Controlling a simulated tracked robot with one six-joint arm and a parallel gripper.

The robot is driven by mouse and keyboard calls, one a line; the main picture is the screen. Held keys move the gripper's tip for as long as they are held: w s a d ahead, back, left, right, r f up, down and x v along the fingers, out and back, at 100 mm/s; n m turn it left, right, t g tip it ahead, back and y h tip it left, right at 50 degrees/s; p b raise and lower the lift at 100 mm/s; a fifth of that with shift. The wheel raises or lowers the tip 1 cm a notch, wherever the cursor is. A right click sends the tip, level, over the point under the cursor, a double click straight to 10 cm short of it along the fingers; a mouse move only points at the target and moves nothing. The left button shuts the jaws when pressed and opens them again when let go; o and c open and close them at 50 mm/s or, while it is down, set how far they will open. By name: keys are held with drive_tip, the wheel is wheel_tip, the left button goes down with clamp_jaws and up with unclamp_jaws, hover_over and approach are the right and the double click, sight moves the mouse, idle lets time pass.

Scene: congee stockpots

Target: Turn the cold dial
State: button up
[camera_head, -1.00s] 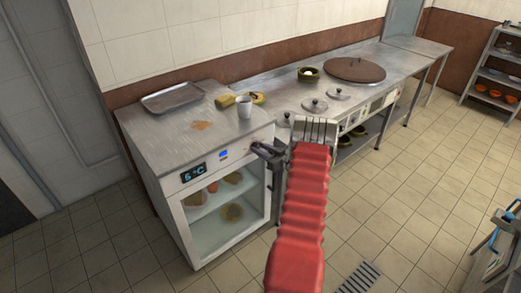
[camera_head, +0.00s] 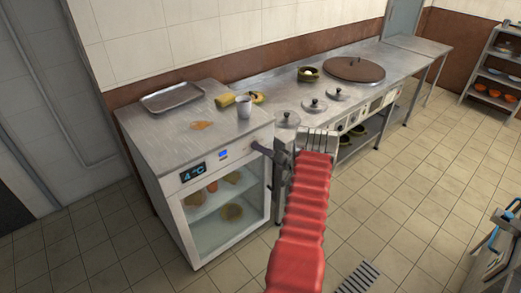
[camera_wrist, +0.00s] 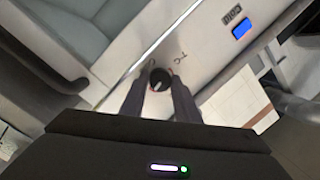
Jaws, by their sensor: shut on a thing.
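The cold dial (camera_wrist: 160,78) is a small dark round knob with a pale mark, on the white front panel (camera_wrist: 175,38) in the wrist view. My gripper (camera_wrist: 161,88) is shut on it, one dark finger on each side. In the head view, my gripper (camera_head: 258,147) reaches the upper right corner of the fridge front and hides the dial there. The fridge (camera_head: 176,213) has a glass door, and its display (camera_head: 193,173) reads 4°C. A COLD label (camera_wrist: 232,15) sits by a small blue screen (camera_wrist: 241,30) on the panel.
On the fridge top are a metal tray (camera_head: 172,97), a grey cup (camera_head: 244,107) and yellow food (camera_head: 225,100). A counter to the right holds several lids (camera_head: 314,104) and a large brown lid (camera_head: 354,69). The floor in front is clear around a drain grate (camera_head: 358,277).

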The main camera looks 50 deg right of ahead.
drive_tip(key=shift+s+f+m, duration=0.1)
drive_tip(key=shift+f+m, duration=0.2)
drive_tip(key=shift+m, duration=0.8)
drive_tip(key=o, duration=1)
drive_tip(key=shift+r, duration=0.15)
drive_tip(key=shift+o, duration=0.2)
drive_tip(key=s, duration=1.3)
drive_tip(key=shift+s+a, duration=0.3)
